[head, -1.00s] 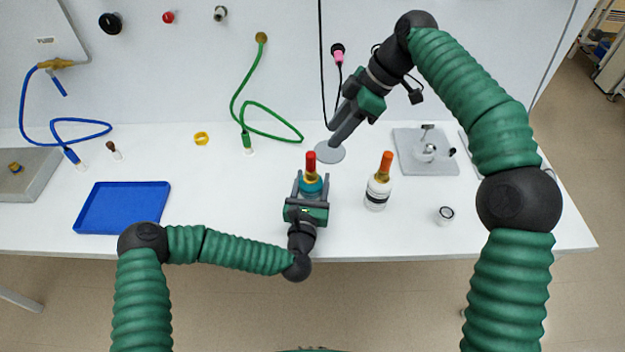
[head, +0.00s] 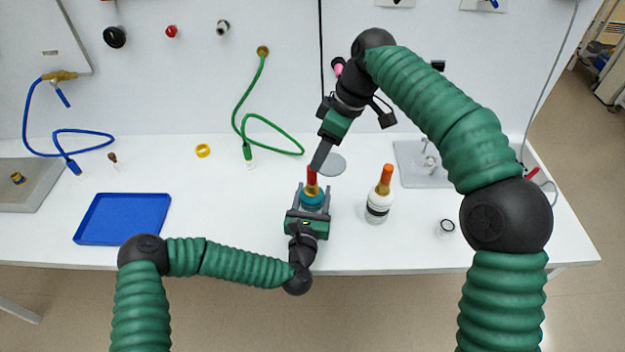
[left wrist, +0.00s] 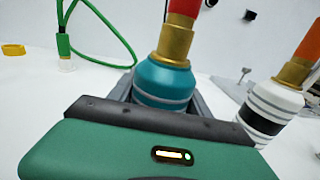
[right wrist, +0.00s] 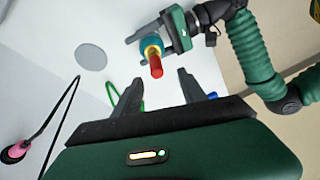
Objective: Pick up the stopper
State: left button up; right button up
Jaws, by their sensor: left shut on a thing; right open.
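A red stopper (head: 312,181) sits upright in the gold neck of a teal bottle (head: 313,198). My left gripper (head: 314,194) is shut on the teal bottle, with one finger on each side of it at the table's front; the left wrist view shows the bottle (left wrist: 162,84) between the fingers. My right gripper (head: 318,162) is open, pointing down just above the red stopper. In the right wrist view, the stopper (right wrist: 156,66) shows between the open fingertips and a little beyond them, with nothing held. A similar orange stopper (head: 386,174) sits in a white bottle (head: 377,207).
The white bottle stands close to the right of the teal one. A small clear container (head: 446,228) is farther right. A blue tray (head: 122,238) lies at left. A green hose (head: 240,105) and a round grey base (head: 331,164) are behind. The table between tray and bottles is clear.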

aim_at(311, 173)
jog(key=s+a+r+m+t+h, duration=0.2)
jog(key=s+a+m+t+h, duration=0.15)
jog(key=m, duration=1.15)
jog(key=shift+h, duration=0.35)
jog(key=x, duration=1.1)
jog(key=shift+w+d+f, duration=0.15)
jog(key=shift+w, duration=0.35)
grip_shut()
